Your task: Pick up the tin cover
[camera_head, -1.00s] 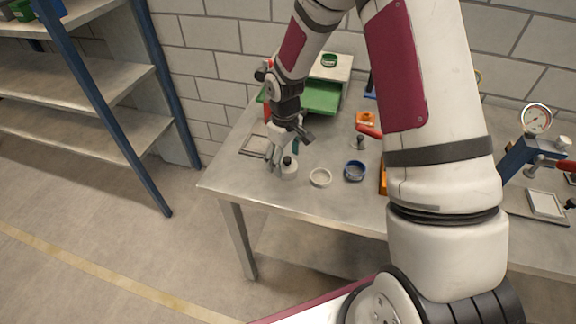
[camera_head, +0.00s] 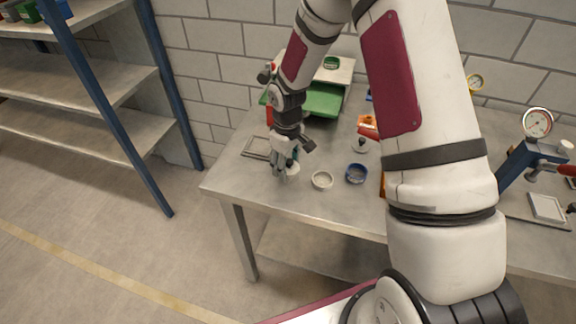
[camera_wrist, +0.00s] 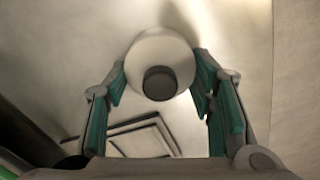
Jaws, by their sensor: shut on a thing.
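The tin cover is a round pale disc with a dark knob, seen between my fingers in the wrist view (camera_wrist: 150,50). In the head view the pale cover (camera_head: 293,169) shows only in part, behind my fingers near the table's left front. My gripper (camera_head: 283,168) points down and is shut on the cover; in the wrist view the fingers (camera_wrist: 160,88) flank the disc on both sides. I cannot tell whether the cover is clear of the table. An open pale round tin (camera_head: 322,180) stands just right of it.
A blue round tin (camera_head: 356,174) is farther right on the metal table (camera_head: 250,190). A small pale piece with a dark knob (camera_head: 360,147) stands behind it. A flat square frame (camera_head: 256,147) lies left of my gripper. A green tray (camera_head: 323,101) is at the back.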

